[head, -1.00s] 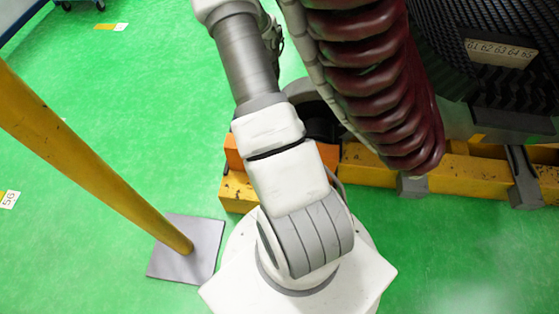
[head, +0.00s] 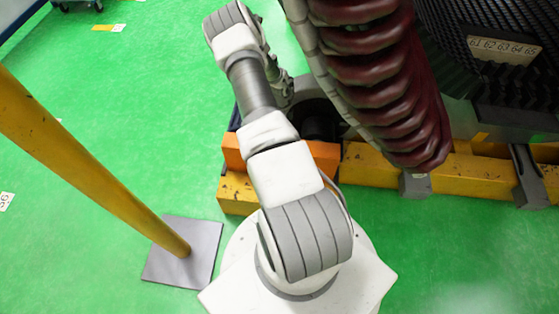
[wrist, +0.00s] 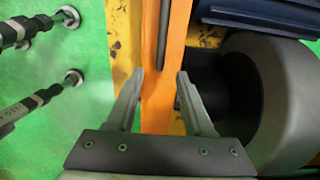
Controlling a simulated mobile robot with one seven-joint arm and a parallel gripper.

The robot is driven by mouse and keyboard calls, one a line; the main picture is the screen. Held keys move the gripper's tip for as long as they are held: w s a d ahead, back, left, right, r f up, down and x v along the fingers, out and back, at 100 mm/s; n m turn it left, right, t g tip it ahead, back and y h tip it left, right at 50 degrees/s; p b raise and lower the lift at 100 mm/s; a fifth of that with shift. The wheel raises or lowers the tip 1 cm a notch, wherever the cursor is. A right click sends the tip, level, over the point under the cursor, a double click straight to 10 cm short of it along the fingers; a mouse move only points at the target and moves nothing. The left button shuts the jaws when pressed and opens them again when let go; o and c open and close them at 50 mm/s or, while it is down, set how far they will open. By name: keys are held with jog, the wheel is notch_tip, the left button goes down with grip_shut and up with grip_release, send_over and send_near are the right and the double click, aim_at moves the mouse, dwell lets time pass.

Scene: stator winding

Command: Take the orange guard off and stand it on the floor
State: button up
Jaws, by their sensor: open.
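The orange guard (head: 233,152) stands against the yellow base beam in the head view, partly hidden behind my arm. In the wrist view the guard (wrist: 163,105) is an upright orange strip running up the middle. A dark narrow bar (wrist: 164,35) lies along its upper part. My gripper (wrist: 160,74) is open, with one finger on each side of the orange strip in the picture. I cannot tell whether the fingers touch it or how deep they reach. In the head view the fingers are not clearly visible.
A yellow post on a grey plate (head: 182,250) stands at the left. Dark red coils (head: 385,80) hang to the right of my arm. A dark round part with a grey rim (wrist: 285,100) sits right of my gripper. Green floor (head: 120,130) is clear at the left.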

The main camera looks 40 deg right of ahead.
notch_tip(320, 180, down, 6)
jog(key=shift+f+b, duration=0.25)
jog(key=shift+b, duration=0.55)
grip_shut()
jog(key=shift+w+r, duration=0.1)
dwell(0.9)
